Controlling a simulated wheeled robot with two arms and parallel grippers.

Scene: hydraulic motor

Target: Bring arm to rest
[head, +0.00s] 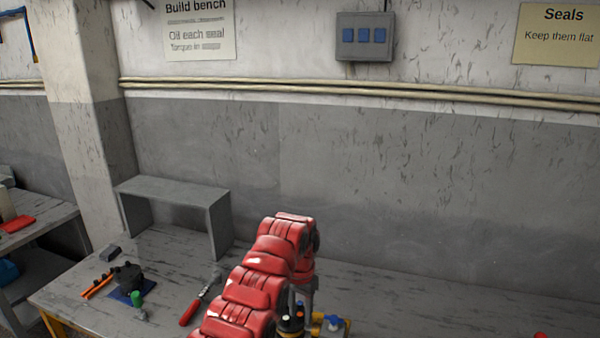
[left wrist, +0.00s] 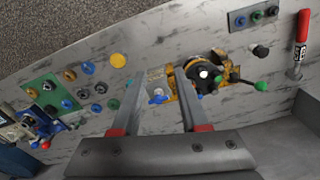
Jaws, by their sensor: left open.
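My left arm is red and reaches up from the bottom of the head view, bending down at the wrist. My left gripper shows best in the left wrist view (left wrist: 159,80), its two fingers apart over the bench, with nothing held between them. A grey block with a blue knob (left wrist: 158,97) is on the bench below, between the fingers in that view. A dark round motor part with yellow pieces (left wrist: 205,75) sits just right of the fingers. In the head view this assembly is partly hidden behind my arm. My right gripper is in neither view.
The bench (head: 400,295) has a grey shelf (head: 175,190) at its back left. A red-handled tool (head: 190,312), a green-topped part (head: 137,300) and a dark part on a blue pad (head: 127,279) lie left of my arm. A green tray (left wrist: 52,95) holds several small parts.

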